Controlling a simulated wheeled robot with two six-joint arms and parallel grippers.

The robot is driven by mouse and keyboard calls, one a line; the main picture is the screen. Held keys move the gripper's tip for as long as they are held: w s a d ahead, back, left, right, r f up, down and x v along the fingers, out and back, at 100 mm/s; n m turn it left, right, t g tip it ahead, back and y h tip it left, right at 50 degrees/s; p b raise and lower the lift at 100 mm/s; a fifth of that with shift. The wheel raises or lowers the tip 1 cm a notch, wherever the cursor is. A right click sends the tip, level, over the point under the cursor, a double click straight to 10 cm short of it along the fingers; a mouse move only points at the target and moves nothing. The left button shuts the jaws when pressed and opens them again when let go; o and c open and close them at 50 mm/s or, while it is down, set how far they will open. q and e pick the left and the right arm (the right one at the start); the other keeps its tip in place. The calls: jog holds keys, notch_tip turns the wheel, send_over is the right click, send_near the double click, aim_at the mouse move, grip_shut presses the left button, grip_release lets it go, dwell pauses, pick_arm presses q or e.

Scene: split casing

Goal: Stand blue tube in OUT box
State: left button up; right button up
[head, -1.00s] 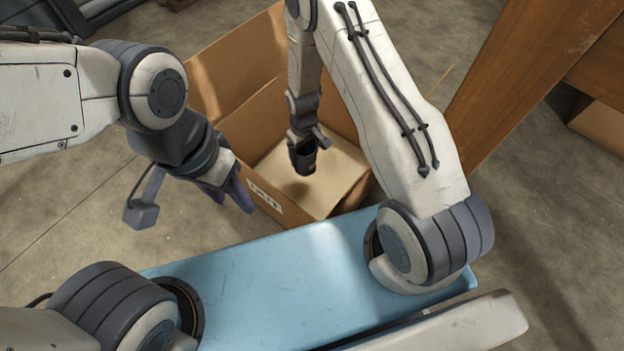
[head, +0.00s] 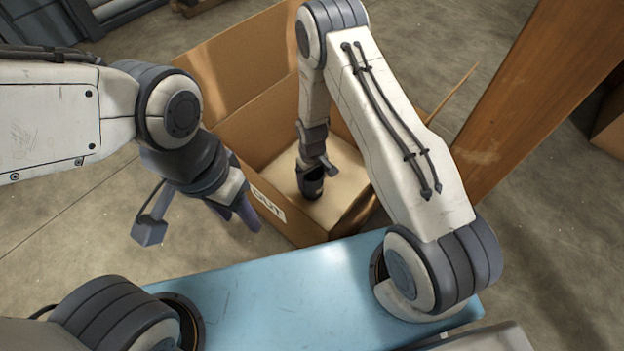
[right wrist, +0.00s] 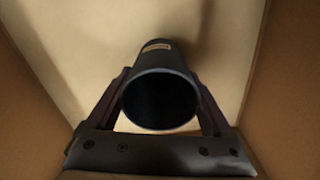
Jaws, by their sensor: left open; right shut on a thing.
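The OUT box (head: 285,233) is an open cardboard box beyond the light blue surface, with a white OUT label on its near wall. My right gripper (head: 312,172) reaches down inside it. In the right wrist view, my right gripper (right wrist: 160,112) is shut on the blue tube (right wrist: 160,103), which looks very dark and has its open end toward the camera. The tube (head: 311,190) is upright, low over the box floor; I cannot tell whether it touches. My left gripper (head: 243,212) is open and empty, outside the box at its near left.
The light blue surface (head: 270,275) lies in front of the box and is clear in the middle. A brown wooden panel (head: 520,100) stands to the right of the box. The box flaps are spread open, and its floor around the tube is bare.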

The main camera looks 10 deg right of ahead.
jog(key=shift+f, duration=0.15)
jog(key=o, duration=1.2)
jog(key=shift+c, duration=0.2)
